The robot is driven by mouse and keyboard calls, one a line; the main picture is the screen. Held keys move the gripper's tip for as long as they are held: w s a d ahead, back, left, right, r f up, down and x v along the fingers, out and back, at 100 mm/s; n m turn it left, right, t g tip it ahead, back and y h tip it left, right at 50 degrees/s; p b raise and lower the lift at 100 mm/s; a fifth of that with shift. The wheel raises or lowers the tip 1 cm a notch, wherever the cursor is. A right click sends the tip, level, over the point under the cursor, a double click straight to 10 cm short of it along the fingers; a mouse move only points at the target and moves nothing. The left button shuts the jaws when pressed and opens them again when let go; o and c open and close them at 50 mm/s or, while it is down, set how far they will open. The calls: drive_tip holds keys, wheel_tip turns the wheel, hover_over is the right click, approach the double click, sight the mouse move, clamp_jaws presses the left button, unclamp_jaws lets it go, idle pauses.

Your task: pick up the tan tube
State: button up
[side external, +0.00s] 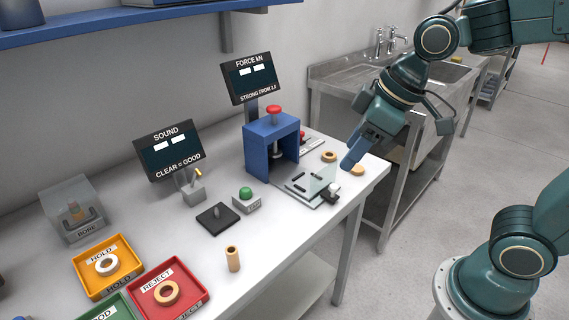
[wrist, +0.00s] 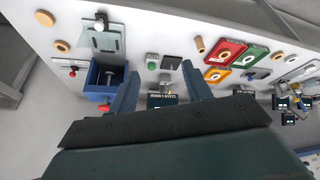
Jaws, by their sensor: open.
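The tan tube (side external: 233,259) stands upright on the white bench near its front edge, to the right of the red tray in the side external view. It also shows in the wrist view as a small tan tube (wrist: 200,44), left of the green tray. My gripper (side external: 350,163) is above the right end of the bench, well away from the tube. In the wrist view its two fingers are spread apart with nothing between them (wrist: 158,85).
Red (side external: 204,293), yellow (side external: 137,254) and green trays lie left of the tube. Two display screens stand behind.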

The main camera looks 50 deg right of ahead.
drive_tip(key=w+a+f+n+g+y, duration=0.1)
drive_tip(key=w+a+f+n, duration=0.35)
drive_tip(key=w+a, duration=0.25)
drive_tip(key=n+g+y, duration=0.1)
drive_tip(key=n, duration=0.2)
approach(231, 255)
drive_tip(key=shift+m, duration=0.25)
drive_tip(key=shift+w+a+f, duration=0.1)
drive_tip(key=shift+w+f, duration=0.3)
drive_tip(key=shift+f, duration=0.65)
drive_tip(key=shift+w+a+f, duration=0.1)
drive_tip(key=shift+w+f, duration=0.3)
drive_tip(key=shift+f, duration=0.65)
drive_tip(key=shift+w+a+f, duration=0.15)
drive_tip(key=shift+w+f, duration=0.25)
drive_tip(key=shift+f, duration=0.65)
drive_tip(key=shift+x, duration=2.55)
drive_tip(key=shift+s+a, duration=0.1)
drive_tip(key=c, duration=1.1)
